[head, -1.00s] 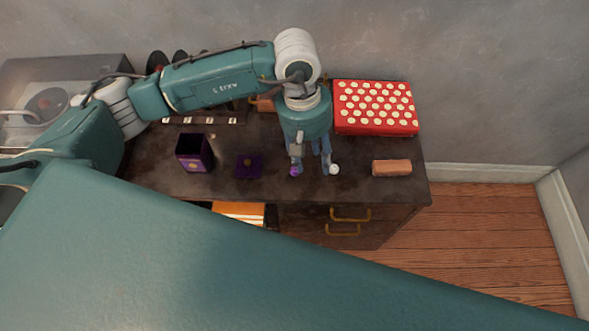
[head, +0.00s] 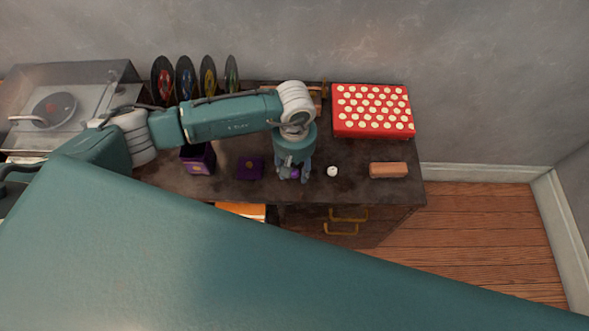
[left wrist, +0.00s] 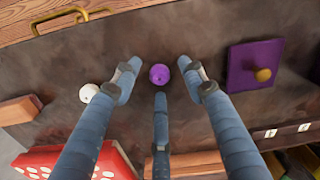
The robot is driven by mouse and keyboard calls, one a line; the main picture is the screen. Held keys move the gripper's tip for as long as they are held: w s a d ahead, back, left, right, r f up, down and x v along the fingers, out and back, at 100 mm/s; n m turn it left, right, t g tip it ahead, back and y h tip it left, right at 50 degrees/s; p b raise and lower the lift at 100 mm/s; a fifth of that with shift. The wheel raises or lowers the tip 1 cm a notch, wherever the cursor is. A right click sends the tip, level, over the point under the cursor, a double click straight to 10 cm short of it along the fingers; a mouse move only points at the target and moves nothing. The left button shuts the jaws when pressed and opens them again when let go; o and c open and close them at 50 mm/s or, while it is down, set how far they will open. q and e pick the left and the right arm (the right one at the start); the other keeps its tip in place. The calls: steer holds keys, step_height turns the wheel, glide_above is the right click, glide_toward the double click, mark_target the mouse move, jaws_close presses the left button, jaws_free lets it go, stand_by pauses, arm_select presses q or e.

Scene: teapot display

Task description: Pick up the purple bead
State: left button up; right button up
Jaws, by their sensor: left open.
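The purple bead (head: 295,174) rests on the dark cabinet top near its front edge. In the left wrist view the bead (left wrist: 159,74) lies between the spread fingertips, with a gap on each side. My left gripper (head: 293,177) is open and points down over the bead. Its blue fingers (left wrist: 158,85) surround the bead without visibly touching it. In the head view the fingers partly hide the bead. My right gripper is not seen.
A white bead (head: 332,171) sits just right of the gripper. A purple lid (head: 249,167) with a knob lies left of it, beside a purple box (head: 198,158). A brown block (head: 388,170) and a red dotted box (head: 373,110) are farther right. Records (head: 186,78) stand behind.

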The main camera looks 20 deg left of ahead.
arm_select(q)
steer(key=shift+f, duration=0.25)
steer(key=c, duration=0.8)
steer(key=shift+r, duration=0.1)
